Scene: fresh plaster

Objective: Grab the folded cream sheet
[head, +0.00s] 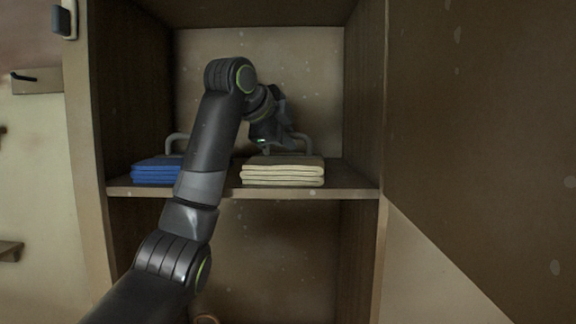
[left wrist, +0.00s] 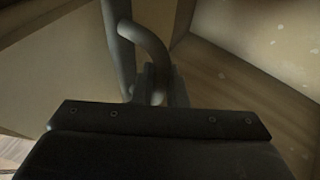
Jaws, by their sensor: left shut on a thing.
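The folded cream sheet (head: 283,174) lies as a neat layered stack on the cabinet shelf, right of centre, with a darker top. A grey curved handle (head: 303,141) rises at it and also shows in the left wrist view (left wrist: 146,43). My left gripper (head: 268,137) is just above the cream stack. In the left wrist view its fingers (left wrist: 157,86) are closed around the grey handle. The fingertips are partly hidden by the gripper body. My right gripper is in neither view.
A folded blue stack (head: 154,171) with a similar grey handle lies left on the same shelf (head: 335,191), partly behind my arm. Cabinet walls close in on both sides. A large brown panel (head: 480,120) stands at the right. A round rim (head: 207,318) shows low down.

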